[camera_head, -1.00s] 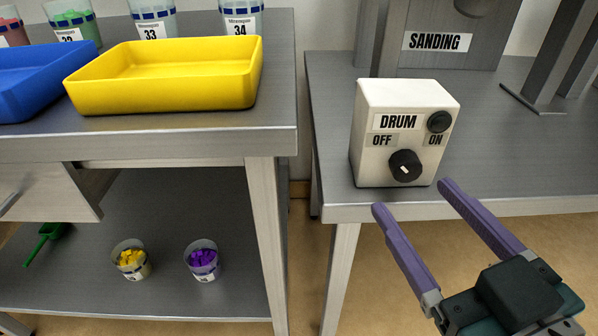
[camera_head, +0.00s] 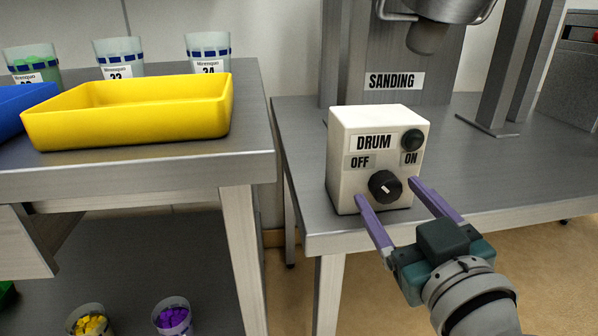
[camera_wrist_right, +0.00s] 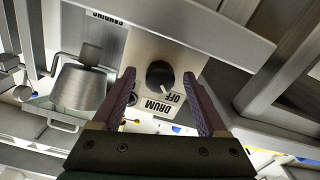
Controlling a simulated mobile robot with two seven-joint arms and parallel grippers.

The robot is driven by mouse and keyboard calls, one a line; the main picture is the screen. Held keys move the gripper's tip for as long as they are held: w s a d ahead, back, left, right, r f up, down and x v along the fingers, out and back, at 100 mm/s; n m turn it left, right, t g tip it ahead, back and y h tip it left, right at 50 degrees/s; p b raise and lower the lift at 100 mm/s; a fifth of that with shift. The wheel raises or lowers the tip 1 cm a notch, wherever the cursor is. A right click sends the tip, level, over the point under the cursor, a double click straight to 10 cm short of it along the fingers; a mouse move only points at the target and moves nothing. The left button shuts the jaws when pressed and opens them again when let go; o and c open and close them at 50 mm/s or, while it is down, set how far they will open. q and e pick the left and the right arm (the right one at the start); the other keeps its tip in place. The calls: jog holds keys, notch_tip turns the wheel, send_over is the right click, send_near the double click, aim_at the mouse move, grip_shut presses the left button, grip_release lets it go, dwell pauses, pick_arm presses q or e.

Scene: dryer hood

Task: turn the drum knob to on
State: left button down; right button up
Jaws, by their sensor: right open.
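The drum control box (camera_head: 340,135) is cream, with a DRUM label (camera_head: 374,142), an OFF label (camera_head: 360,162) on the left and an ON label (camera_head: 411,158) on the right. Its round black knob (camera_head: 385,186) sits low on the front face. In the right wrist view the white mark of the knob (camera_wrist_right: 158,75) points toward the OFF label (camera_wrist_right: 173,97). My right gripper (camera_head: 388,191) is open, its purple fingers on either side of the knob in both views. I cannot tell whether they touch it. My left gripper is not in view.
The box stands near the front edge of a steel table (camera_head: 300,130). A SANDING machine (camera_head: 345,60) stands behind it. A dark round lamp (camera_head: 412,140) is at the box's upper right. A yellow tray (camera_head: 130,125) lies on the left table.

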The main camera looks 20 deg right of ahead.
grip_shut()
dwell(0.6)
